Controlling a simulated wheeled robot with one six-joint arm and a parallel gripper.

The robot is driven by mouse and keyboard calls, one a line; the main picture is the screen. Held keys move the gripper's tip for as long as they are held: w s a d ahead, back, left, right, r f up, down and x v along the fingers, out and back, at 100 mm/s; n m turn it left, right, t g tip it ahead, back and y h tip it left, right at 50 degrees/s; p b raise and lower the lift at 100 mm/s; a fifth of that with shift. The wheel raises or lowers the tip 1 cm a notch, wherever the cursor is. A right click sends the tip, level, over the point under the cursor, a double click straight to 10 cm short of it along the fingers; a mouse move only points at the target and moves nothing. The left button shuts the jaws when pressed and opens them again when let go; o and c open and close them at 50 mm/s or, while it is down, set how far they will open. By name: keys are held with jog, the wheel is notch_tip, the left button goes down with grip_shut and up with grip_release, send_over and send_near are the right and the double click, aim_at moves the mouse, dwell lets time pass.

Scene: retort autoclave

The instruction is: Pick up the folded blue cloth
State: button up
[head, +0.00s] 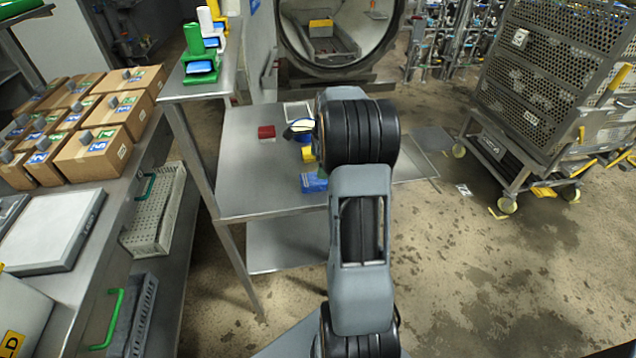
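A small blue item (314,182) that looks like the folded blue cloth lies on the grey metal table (245,185), near its front edge. My arm partly covers its right side, so its full outline is hidden. My arm rises from the bottom middle and reaches over the table. My gripper is hidden behind the thick black joint of my arm, so its fingers and any contact with the cloth do not show.
A dark red block (266,132) and a yellow item (308,153) are on the same table. A perforated cage trolley (545,95) stands at right. The open round autoclave (340,72) is behind. Wet floor is clear at lower right.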

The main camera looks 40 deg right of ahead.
aim_at(317, 181)
jog(key=shift+w+a+f, duration=0.1)
jog(key=shift+a+f, duration=0.05)
jog(key=shift+f, duration=1.05)
jog(key=shift+a+f, duration=0.15)
jog(key=shift+f, duration=1.05)
jog(key=shift+w+a+f, duration=0.1)
jog(key=shift+a+f, duration=0.05)
jog(key=shift+f, duration=1.05)
jog(key=c, duration=1)
jog(key=shift+r, duration=0.1)
